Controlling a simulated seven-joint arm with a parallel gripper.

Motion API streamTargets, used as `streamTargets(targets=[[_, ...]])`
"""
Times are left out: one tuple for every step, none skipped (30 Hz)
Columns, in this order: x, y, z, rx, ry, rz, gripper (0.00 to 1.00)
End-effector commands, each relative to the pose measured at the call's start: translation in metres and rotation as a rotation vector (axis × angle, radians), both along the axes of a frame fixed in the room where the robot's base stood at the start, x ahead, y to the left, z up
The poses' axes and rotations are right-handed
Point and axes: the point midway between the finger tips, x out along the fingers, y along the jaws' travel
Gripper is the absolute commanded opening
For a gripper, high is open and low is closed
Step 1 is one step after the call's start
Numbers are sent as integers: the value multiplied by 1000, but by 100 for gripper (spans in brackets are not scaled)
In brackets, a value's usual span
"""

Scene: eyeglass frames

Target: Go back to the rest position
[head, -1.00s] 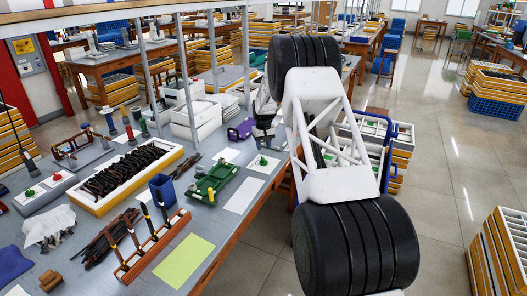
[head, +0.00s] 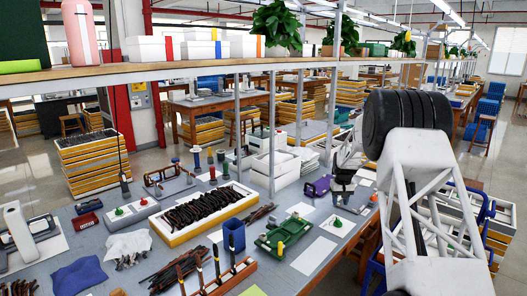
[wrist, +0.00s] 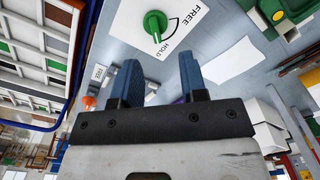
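My gripper (wrist: 160,82) shows in the wrist view with its two blue fingers apart and nothing between them. In the head view my gripper (head: 343,178) is small and dark, over the right part of the bench, close to a purple object (head: 317,188). A green knob (wrist: 155,24) on a white plate marked FREE and HOLD lies beyond the fingertips in the wrist view. A shallow yellow-sided tray (head: 171,238) holds many thin dark brown pieces, perhaps eyeglass frames. My white arm with black joints covers the right of the head view.
The grey bench also bears a green fixture (head: 272,243), a blue cup (head: 234,236), a wooden tool rack (head: 232,278) and white bins (head: 273,170). Shelf posts and a long shelf (head: 200,70) stand over the bench. Stacked crates (head: 92,170) stand behind.

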Motion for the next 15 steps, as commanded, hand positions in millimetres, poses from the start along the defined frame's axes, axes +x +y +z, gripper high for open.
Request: streamTargets(targets=[[-7,4,13,-1,-5,1,39],[-11,6,19,-1,-7,0,39],[-18,10,28,-2,-11,0,39],[-23,12,34,-2,-12,0,39],[-28,15,41,-3,-15,0,39],[-36,18,50,-3,-17,0,39],[-41,21,57,-3,-20,0,39],[-47,23,64,-4,-22,0,39],[-54,27,72,-4,-25,0,39],[-60,29,79,-5,-28,0,39],[-66,32,85,-5,-29,0,39],[-73,35,94,-7,-33,0,39],[-80,38,99,-7,-35,0,39],[-86,41,105,-7,-37,1,39],[-94,44,113,-7,-40,0,39]])
